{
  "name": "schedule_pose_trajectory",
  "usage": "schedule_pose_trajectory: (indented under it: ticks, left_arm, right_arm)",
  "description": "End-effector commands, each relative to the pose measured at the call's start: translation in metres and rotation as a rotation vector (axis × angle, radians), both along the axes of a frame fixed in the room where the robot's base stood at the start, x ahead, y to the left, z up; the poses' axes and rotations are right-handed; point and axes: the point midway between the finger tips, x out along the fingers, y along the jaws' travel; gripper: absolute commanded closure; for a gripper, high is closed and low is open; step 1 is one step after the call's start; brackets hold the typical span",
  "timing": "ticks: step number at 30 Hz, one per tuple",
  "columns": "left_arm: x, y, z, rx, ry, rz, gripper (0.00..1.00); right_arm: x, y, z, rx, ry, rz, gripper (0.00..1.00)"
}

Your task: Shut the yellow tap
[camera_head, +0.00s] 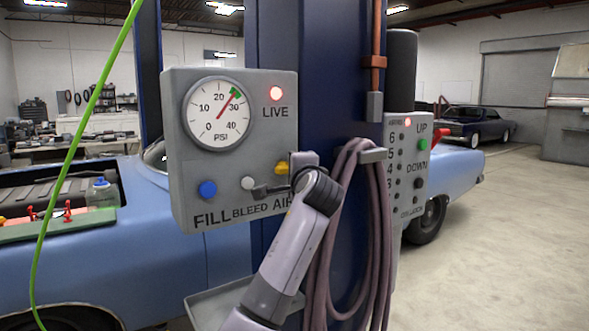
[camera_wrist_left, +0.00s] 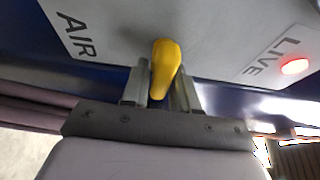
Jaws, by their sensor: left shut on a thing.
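The yellow tap (camera_head: 281,168) is on the lower right of the grey control panel (camera_head: 240,150), above the word AIR. In the left wrist view the tap's rounded yellow lever (camera_wrist_left: 165,62) stands between the two metal fingers of my left gripper (camera_wrist_left: 162,88). In the head view my left gripper (camera_head: 290,167) is at the tap, partly hidden by my own wrist. It is shut on the tap. The tap's base and exact turn are hard to tell. My right gripper is not in view.
The gauge (camera_head: 217,113) needle points near 30 PSI, and the red LIVE lamp (camera_head: 276,93) is lit. A coiled hose (camera_head: 375,220) hangs close to the right of my arm.

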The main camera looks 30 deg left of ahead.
Motion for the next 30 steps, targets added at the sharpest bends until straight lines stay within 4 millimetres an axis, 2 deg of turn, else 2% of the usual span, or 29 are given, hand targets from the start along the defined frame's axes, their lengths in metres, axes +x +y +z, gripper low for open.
schedule_pose_trajectory:
  ticks: [5,6,7,19,30]
  left_arm:
    - [0.0,0.0,0.001,0.001,-0.001,0.001,1.0]
    - [0.0,0.0,0.001,0.001,-0.001,0.001,0.58]
    - [0.0,0.0,0.001,0.001,-0.001,0.001,0.5]
    - [-0.004,-0.004,-0.001,-0.001,-0.002,0.0,0.5]
    - [-0.039,-0.04,-0.001,0.0,-0.003,-0.002,0.5]
  right_arm:
    - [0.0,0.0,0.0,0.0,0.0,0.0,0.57]
    - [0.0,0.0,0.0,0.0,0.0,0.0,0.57]
    - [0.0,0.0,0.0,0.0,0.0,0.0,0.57]
    - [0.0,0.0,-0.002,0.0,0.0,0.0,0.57]
    - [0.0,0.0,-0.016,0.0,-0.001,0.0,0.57]
